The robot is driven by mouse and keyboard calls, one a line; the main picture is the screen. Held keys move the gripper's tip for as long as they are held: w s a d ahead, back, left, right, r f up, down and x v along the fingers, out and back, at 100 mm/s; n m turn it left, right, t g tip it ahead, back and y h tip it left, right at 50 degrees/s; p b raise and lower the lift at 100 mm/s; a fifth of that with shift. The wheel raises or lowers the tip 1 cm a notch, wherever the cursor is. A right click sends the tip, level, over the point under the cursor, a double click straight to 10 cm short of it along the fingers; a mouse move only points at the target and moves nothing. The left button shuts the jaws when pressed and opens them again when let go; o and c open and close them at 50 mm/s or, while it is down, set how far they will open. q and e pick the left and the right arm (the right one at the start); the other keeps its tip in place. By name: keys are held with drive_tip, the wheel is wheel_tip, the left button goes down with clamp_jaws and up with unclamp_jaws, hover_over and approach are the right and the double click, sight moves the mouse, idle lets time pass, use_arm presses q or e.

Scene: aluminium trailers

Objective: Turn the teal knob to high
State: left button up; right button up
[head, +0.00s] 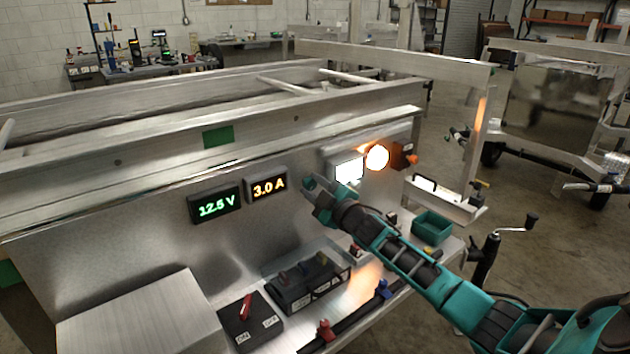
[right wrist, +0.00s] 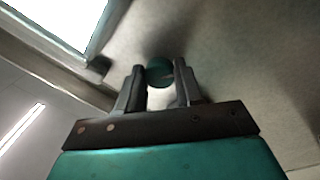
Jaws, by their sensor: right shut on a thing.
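The teal knob (right wrist: 158,74) shows in the right wrist view as a small dark teal round piece on the metal panel. It sits between the two fingertips of my right gripper (right wrist: 158,67), which is shut on it. In the head view my right gripper (head: 311,186) reaches to the panel just right of the amber 3.0 A display (head: 267,188). The knob is mostly hidden there by the fingers, and its pointer and any marks around it cannot be read. My left gripper is not in view.
A green 12.5 V display (head: 216,204) is at the left. A bright white panel (head: 347,170) and a lit orange lamp (head: 377,157) are at the right. Below are a switch box with a red lever (head: 245,307), a black terminal block (head: 305,280) and a teal bin (head: 432,228).

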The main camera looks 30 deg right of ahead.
drive_tip(key=m+p, duration=0.2)
drive_tip(key=m, duration=0.3)
drive_tip(key=shift+m+p, duration=0.4)
drive_tip(key=shift+m, duration=0.1)
drive_tip(key=shift+h, duration=0.3)
drive_tip(key=o, duration=1)
drive_tip(key=shift+o, duration=0.2)
drive_tip(key=shift+s, duration=0.15)
drive_tip(key=s+p, duration=0.1)
drive_tip(key=s, duration=1.1)
drive_tip(key=shift+s+f, duration=0.2)
drive_tip(key=shift+s, duration=0.15)
